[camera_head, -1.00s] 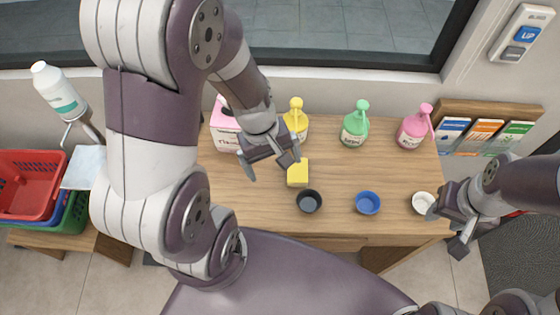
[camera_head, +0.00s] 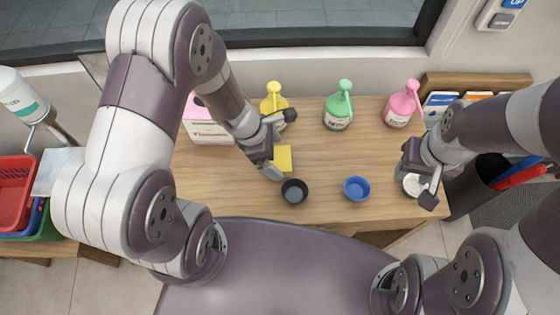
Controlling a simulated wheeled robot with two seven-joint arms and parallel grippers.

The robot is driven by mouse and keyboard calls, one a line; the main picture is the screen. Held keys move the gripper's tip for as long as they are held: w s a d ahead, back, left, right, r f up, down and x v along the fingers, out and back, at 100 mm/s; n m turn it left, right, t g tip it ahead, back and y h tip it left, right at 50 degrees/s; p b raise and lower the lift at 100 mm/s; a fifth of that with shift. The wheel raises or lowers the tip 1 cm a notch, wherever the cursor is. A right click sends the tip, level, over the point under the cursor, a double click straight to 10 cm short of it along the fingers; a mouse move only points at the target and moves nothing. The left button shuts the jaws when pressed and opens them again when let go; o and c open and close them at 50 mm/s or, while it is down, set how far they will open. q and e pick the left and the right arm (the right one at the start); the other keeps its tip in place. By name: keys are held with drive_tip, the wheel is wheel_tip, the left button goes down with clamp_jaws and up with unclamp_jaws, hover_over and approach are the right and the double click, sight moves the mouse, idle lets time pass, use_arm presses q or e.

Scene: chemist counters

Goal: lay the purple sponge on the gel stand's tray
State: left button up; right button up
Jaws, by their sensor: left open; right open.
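No purple sponge shows in view; a yellow block (camera_head: 284,158) lies on the wooden counter, partly hidden by my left gripper. My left gripper (camera_head: 280,144) is open, with its fingers above and beside the block. I cannot tell whether it touches the block. The gel stand shows at the left edge, with a white bottle (camera_head: 17,97) and a pale flat tray (camera_head: 57,172). The tray looks empty; my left arm partly hides its right side. My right gripper (camera_head: 418,176) is open and empty over the white bowl (camera_head: 412,184) at the counter's right end.
A black bowl (camera_head: 294,191) and a blue bowl (camera_head: 356,188) stand near the front edge. Yellow (camera_head: 274,103), green (camera_head: 338,108) and pink (camera_head: 401,107) pump bottles and a pink-white box (camera_head: 204,127) stand behind.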

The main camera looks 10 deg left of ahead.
sight(280, 162)
use_arm(q)
drive_tip(key=shift+x, duration=0.9)
drive_tip(key=shift+d+f, duration=0.15)
drive_tip(key=shift+f, duration=0.15)
drive_tip(key=shift+w+f, duration=0.1)
drive_tip(key=shift+w, duration=0.1)
drive_tip(key=shift+s, duration=0.15)
drive_tip(key=c, duration=0.8)
drive_tip(key=shift+c, duration=0.7)
